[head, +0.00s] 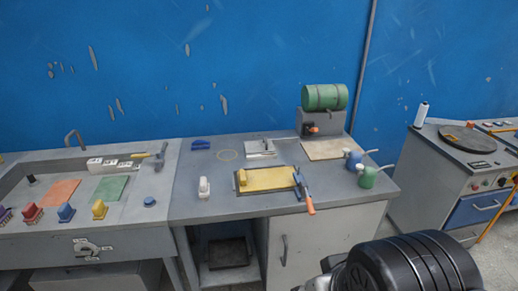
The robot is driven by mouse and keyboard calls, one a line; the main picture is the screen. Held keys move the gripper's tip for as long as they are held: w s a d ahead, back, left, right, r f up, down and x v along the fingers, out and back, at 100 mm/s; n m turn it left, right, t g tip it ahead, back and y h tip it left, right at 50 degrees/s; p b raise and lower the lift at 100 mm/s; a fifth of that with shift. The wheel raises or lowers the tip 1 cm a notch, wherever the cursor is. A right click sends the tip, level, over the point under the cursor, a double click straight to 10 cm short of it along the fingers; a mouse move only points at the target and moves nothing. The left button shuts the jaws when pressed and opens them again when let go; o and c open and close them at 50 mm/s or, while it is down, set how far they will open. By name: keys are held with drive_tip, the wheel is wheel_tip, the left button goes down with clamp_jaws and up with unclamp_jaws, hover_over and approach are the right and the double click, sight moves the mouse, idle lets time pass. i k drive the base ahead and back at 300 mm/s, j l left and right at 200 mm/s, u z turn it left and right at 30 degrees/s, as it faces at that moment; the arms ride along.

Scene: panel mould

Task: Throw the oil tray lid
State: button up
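A shallow dark-rimmed tray (238,188) with a yellow surface lies on the grey bench, right of centre in the head view. A light grey square plate with a small raised part (260,148) lies behind it. I cannot tell for certain which of these is the oil tray lid. A black ribbed part of my arm fills the bottom right, in front of the bench. My gripper's fingers are not visible.
An orange-handled tool (308,203) lies against the tray's right end. A white-topped block (204,187) stands to its left. Blue (353,159) and green (368,177) cans stand right. A green cylinder (324,97) sits at the back. The sink bench (150,211) adjoins left.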

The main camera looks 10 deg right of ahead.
sight(264, 147)
drive_tip(key=i+j+z, duration=0.1)
drive_tip(key=i, duration=0.35)
drive_tip(key=i+j+z, duration=0.1)
drive_tip(key=i, duration=0.3)
drive_tip(key=i+j+z, duration=0.1)
drive_tip(key=i, duration=0.35)
drive_tip(key=i+j, duration=0.2)
drive_tip(key=i, duration=0.2)
drive_tip(key=z, duration=0.05)
